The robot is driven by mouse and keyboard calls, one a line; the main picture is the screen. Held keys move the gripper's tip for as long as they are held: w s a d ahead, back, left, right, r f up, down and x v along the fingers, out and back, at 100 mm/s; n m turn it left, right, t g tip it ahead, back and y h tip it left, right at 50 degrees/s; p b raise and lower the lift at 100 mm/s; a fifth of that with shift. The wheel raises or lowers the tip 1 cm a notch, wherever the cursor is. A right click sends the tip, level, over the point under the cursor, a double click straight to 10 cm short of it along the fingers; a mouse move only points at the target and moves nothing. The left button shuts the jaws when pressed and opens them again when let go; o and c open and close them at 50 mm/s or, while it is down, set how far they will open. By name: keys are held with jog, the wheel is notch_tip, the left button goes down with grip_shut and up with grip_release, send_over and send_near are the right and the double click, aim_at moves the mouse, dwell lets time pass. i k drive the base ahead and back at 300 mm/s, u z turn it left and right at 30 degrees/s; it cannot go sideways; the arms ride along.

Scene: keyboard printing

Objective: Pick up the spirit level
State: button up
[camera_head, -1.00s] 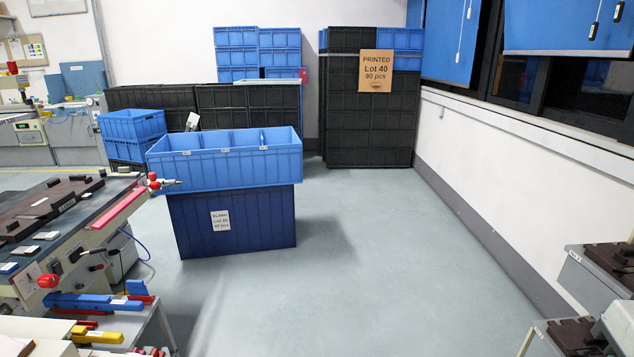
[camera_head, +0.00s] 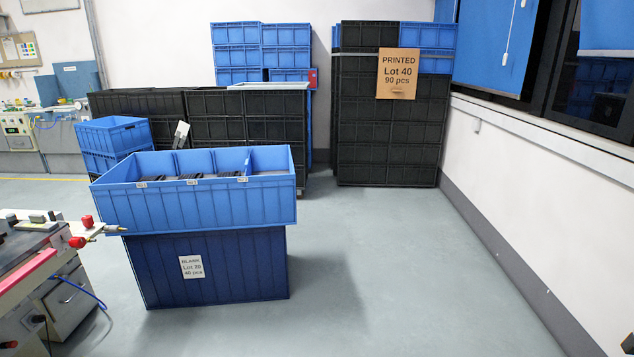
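I see no spirit level that I can make out in the head view. A workbench machine (camera_head: 30,258) with a dark top, a pink-red strip and red knobs stands at the left edge, cut off by the frame. Small grey and dark pieces lie on its top, too small to identify for certain.
A light blue divided crate (camera_head: 200,205) sits on a dark blue bin (camera_head: 215,270) labelled as blanks. Black crates (camera_head: 388,135) with a "PRINTED Lot 40" sign (camera_head: 397,73) stand behind. The floor (camera_head: 400,280) right of the bin is clear up to the wall (camera_head: 550,170).

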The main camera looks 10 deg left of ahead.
aim_at(38, 223)
jog(key=i, duration=2.2)
jog(key=u, duration=2.65)
jog(key=i, duration=1.35)
jog(key=z, duration=0.35)
jog(key=i, duration=1.5)
jog(key=u, duration=0.55)
